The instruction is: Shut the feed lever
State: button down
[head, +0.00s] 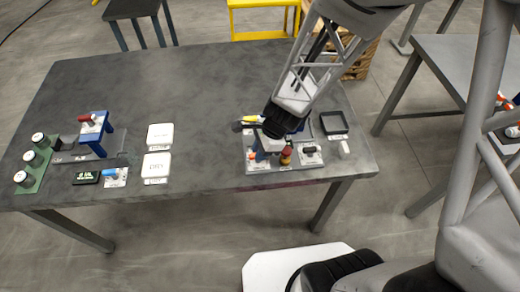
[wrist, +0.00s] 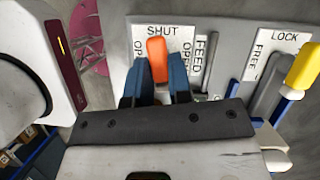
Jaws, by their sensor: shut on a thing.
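The feed lever has an orange handle (wrist: 157,58) and stands on a white plate (wrist: 160,32) marked SHUT in the middle and OPEN at both sides. A FEED label is at its right. My gripper (wrist: 159,85) has its two blue fingers shut on the orange handle, one on each side. The handle's tip lies just below the word SHUT; its lower part is hidden between the fingers. In the head view, my gripper (head: 270,146) is low over the press panel (head: 285,166) on the right part of the table and hides part of it.
A yellow-handled lever (wrist: 304,66) by a LOCK/FREE plate (wrist: 273,55) is close on the right. A red-topped knob (head: 286,156), a black-handled plate (head: 310,154) and a black tray (head: 334,123) are near my gripper. The table's middle (head: 205,95) is clear.

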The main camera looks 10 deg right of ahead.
jog(key=shift+m+t, duration=0.4)
jog(key=shift+m, duration=0.7)
jog(key=c, duration=1)
grip_release()
jog(key=shift+c, duration=0.2)
jog(key=shift+r, duration=0.1)
jog(key=v, duration=0.7)
jog(key=shift+d+r, duration=0.2)
jog(key=shift+r, duration=0.05)
jog(key=shift+s+r, duration=0.1)
